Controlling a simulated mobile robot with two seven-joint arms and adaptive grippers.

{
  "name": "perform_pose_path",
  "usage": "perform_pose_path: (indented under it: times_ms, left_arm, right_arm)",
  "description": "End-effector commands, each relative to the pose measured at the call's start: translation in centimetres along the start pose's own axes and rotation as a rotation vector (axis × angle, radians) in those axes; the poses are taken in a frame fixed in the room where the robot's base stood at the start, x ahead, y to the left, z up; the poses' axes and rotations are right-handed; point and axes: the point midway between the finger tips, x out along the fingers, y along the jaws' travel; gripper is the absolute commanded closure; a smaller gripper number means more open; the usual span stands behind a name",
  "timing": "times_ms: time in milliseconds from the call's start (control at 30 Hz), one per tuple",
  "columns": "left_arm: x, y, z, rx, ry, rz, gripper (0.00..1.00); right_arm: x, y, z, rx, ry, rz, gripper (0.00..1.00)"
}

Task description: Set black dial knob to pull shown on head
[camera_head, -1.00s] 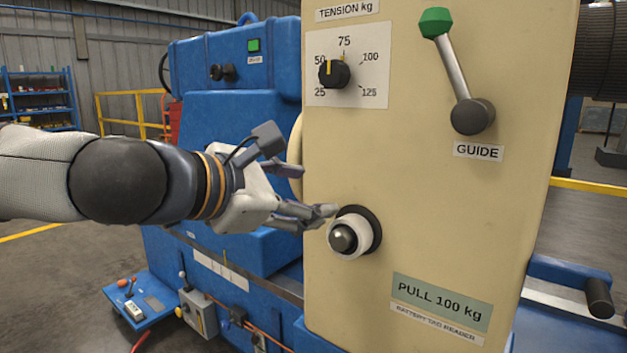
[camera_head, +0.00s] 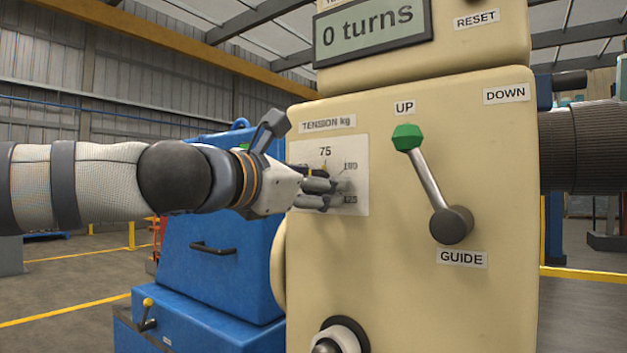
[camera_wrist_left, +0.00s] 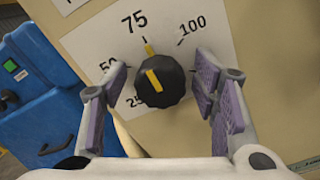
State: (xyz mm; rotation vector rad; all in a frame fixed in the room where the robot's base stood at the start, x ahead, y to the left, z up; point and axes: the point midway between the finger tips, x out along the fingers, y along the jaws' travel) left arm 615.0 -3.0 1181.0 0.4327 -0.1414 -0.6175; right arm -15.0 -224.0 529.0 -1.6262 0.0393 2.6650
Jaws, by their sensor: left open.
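The black dial knob (camera_wrist_left: 168,84) with a yellow line stands on the white TENSION kg plate (camera_head: 357,165). In the left wrist view the line points up and slightly left, close to the yellow tick below 75. The numbers 50, 75 and 100 show around it, and 25 is partly covered. My left gripper (camera_head: 331,192) is at the plate in the head view and hides most of the knob. In the left wrist view its open fingers (camera_wrist_left: 165,95) are on either side of the knob, with gaps; contact is not visible. My right gripper is not in view.
The green-tipped GUIDE lever (camera_head: 430,182) stands right of the plate on the cream panel. A counter display (camera_head: 372,32) above reads 0 turns. A round white-ringed button (camera_head: 345,338) is low on the panel. Blue machinery (camera_head: 222,240) stands at left.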

Motion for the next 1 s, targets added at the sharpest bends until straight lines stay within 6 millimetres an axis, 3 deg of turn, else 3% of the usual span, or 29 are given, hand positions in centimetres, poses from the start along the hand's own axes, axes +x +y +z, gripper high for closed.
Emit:
perform_pose_path:
  times_ms: [167,367,733,1000]
  left_arm:
    - [0.0,0.0,-0.1,0.0,0.001,0.0,0.48]
    - [0.0,0.0,-0.1,0.0,0.001,0.0,0.93]
    - [-0.1,0.0,0.1,0.051,0.0,0.0,0.94]
    - [-0.1,0.0,0.3,0.243,-0.001,0.0,0.94]
  right_arm:
    - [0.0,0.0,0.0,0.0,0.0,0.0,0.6]
    - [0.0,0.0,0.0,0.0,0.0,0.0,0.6]
    - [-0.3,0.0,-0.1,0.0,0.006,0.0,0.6]
    - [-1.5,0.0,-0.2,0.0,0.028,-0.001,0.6]
